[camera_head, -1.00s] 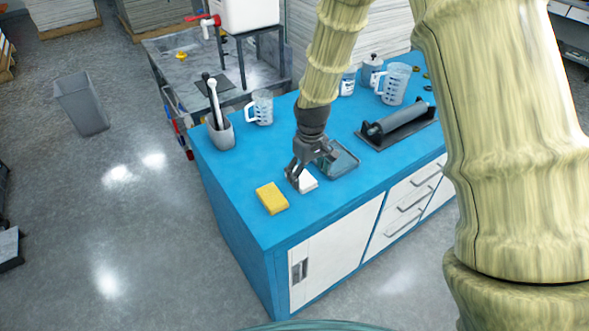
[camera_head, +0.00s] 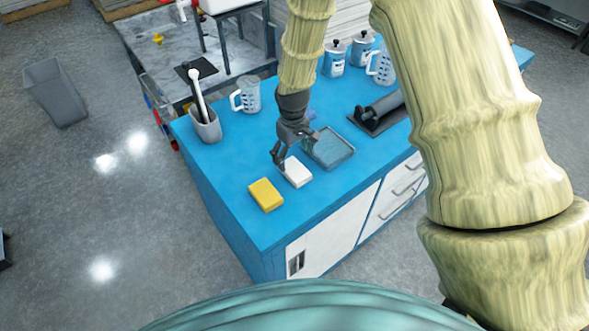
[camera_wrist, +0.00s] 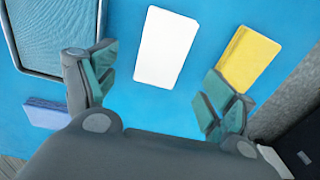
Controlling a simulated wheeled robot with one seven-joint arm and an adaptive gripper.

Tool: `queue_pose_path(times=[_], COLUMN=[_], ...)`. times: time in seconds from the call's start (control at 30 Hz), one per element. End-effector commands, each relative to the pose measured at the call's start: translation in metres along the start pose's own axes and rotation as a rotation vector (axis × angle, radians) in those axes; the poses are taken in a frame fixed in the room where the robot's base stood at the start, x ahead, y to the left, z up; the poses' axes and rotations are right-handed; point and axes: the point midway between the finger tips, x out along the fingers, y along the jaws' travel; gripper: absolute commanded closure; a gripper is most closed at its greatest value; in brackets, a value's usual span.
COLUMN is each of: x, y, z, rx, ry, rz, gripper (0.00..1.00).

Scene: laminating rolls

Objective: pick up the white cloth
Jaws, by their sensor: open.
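The white cloth (camera_head: 297,172) is a small flat folded block on the blue counter top. It lies between a yellow block (camera_head: 266,194) and a shallow grey-blue tray (camera_head: 347,158). In the wrist view the cloth (camera_wrist: 166,47) lies beyond the fingertips, roughly centred between them, and nothing covers it. My gripper (camera_head: 295,150) is open and empty, just above and behind the cloth in the head view. Its two fingers also show spread apart in the wrist view (camera_wrist: 160,88).
The yellow block (camera_wrist: 248,58) and the tray's rim (camera_wrist: 100,22) flank the cloth closely. A blue block (camera_wrist: 46,112) lies near the tray. The counter's near edge is clear.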

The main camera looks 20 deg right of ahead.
Motion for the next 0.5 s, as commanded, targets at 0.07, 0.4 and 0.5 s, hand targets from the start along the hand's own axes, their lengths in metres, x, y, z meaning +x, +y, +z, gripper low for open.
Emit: queue_pose_path(times=[0.07,0.4,0.5], x=[0.002,0.021,0.030], y=[0.001,0.000,0.000], z=[0.001,0.006,0.008], rx=[0.001,0.003,0.003], ry=[0.000,-0.002,-0.001], rz=[0.000,-0.001,-0.001], gripper=[0.16,0.16,0.16])
